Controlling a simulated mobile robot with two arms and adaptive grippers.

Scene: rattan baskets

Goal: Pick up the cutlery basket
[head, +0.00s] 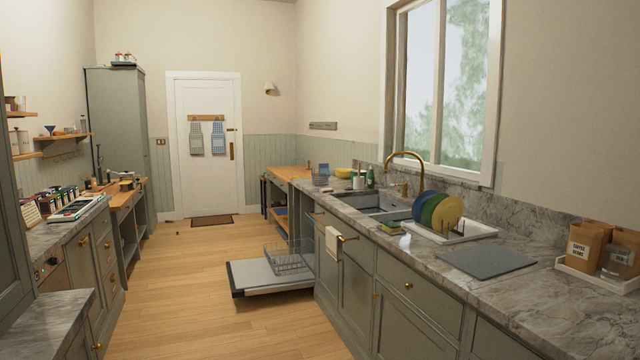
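No thing here is clearly marked as the cutlery basket. A wire basket or rack (290,262) stands low above the lowered dishwasher door (262,285), in the middle of the head view. Its contents, if any, are too small to tell. A small bluish basket-like holder (321,180) stands on the far end of the right counter, behind the sink; I cannot tell what it holds. Neither of my grippers shows in the head view.
The lowered door juts into the aisle from the right cabinets. A sink (368,207), coloured plates (447,213) in a rack and a grey board (486,258) are on the right counter (410,262). The wooden floor (205,290) is clear left of the door.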

